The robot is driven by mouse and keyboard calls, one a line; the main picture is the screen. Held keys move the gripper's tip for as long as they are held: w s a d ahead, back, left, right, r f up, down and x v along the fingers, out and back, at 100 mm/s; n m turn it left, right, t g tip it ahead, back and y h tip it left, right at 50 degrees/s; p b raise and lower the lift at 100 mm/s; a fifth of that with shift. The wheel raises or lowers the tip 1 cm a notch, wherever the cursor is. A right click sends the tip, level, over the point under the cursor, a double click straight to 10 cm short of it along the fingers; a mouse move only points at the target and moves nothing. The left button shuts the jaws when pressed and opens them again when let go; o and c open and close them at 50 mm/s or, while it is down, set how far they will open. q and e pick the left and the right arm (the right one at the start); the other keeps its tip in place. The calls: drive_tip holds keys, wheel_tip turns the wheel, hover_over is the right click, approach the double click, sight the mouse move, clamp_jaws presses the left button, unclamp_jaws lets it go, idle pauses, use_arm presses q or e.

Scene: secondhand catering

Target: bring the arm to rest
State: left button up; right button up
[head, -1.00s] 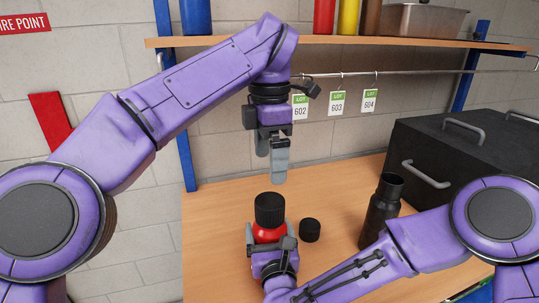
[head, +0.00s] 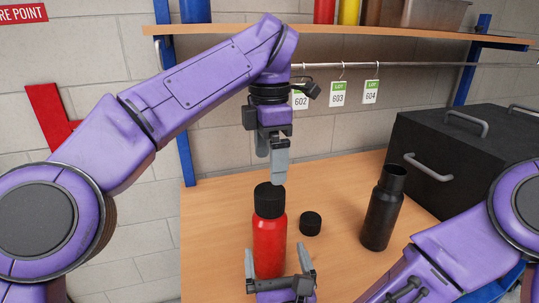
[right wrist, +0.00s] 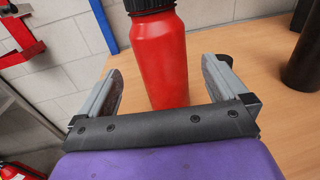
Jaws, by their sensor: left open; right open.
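My left gripper (head: 272,165) hangs pointing down above the red bottle, its fingers apart and empty. My right gripper (head: 279,262) is low at the front, open, with its fingers pointing at the red bottle. The red bottle (head: 269,243) stands upright on the table with a black cap on it. In the right wrist view the right gripper (right wrist: 165,85) has a finger on either side of the red bottle (right wrist: 162,60), which stands beyond the fingertips or just between them; I cannot tell exactly. The bottle's base is partly hidden by the right gripper in the head view.
A loose black cap (head: 311,222) lies right of the red bottle. An open black bottle (head: 382,210) stands further right. A large black box with handles (head: 456,154) fills the back right. A shelf (head: 350,35) and a rail with lot tags (head: 337,95) run above the wooden table (head: 215,220).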

use_arm(q)
drive_tip(key=shift+f, duration=0.1)
use_arm(e)
drive_tip(key=shift+s, duration=0.3)
